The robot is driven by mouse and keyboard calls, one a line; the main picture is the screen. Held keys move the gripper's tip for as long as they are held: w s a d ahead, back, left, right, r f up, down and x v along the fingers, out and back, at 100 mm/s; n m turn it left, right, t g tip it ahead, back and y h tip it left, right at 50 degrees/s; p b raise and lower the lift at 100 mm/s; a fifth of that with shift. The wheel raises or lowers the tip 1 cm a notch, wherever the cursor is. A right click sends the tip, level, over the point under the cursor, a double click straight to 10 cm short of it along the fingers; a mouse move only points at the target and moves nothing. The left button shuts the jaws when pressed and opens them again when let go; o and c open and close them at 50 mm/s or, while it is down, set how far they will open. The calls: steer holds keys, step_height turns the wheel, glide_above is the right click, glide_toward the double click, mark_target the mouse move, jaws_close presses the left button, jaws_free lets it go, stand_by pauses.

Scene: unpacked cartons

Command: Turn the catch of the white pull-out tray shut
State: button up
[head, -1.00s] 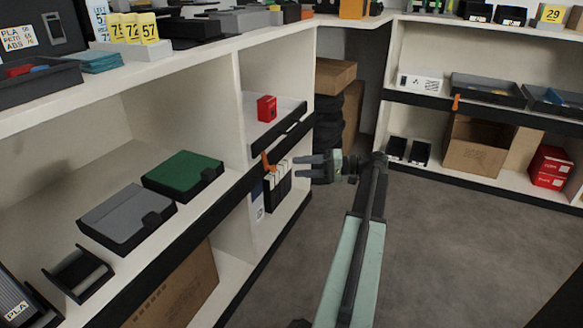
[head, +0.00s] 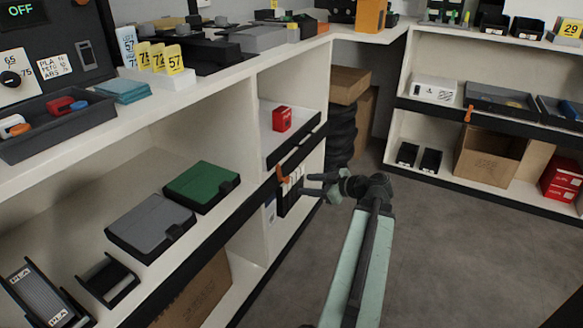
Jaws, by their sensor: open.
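The white pull-out tray (head: 301,134) sits on the middle shelf of the left unit, with a dark front edge and a small red box (head: 283,119) in it. An orange catch (head: 281,173) is on the dark shelf edge just below the tray's near front corner. It looks tilted, but it is small and its exact angle is hard to tell. My gripper (head: 305,185) is just right of the catch and slightly lower in the picture, its fingers pointing left at it. The gripper is open and holds nothing. Contact with the catch cannot be made out.
Black-and-white upright items (head: 289,192) stand in the lower shelf behind my fingertips. A green case (head: 202,186) and a grey case (head: 150,226) lie on the left shelf. A second orange catch (head: 468,114) is on the right unit. The grey floor (head: 450,250) is clear.

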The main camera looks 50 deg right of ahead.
mark_target(288, 180)
steer(key=b+x, duration=0.1)
steer(key=x, duration=0.1)
steer(key=r+x, duration=0.1)
steer(key=x, duration=0.2)
steer(key=b+x, duration=0.1)
steer(key=x, duration=0.1)
steer(key=shift+w+a+r+b, duration=0.2)
steer(key=shift+w+a+b, duration=0.15)
steer(key=shift+w, duration=0.25)
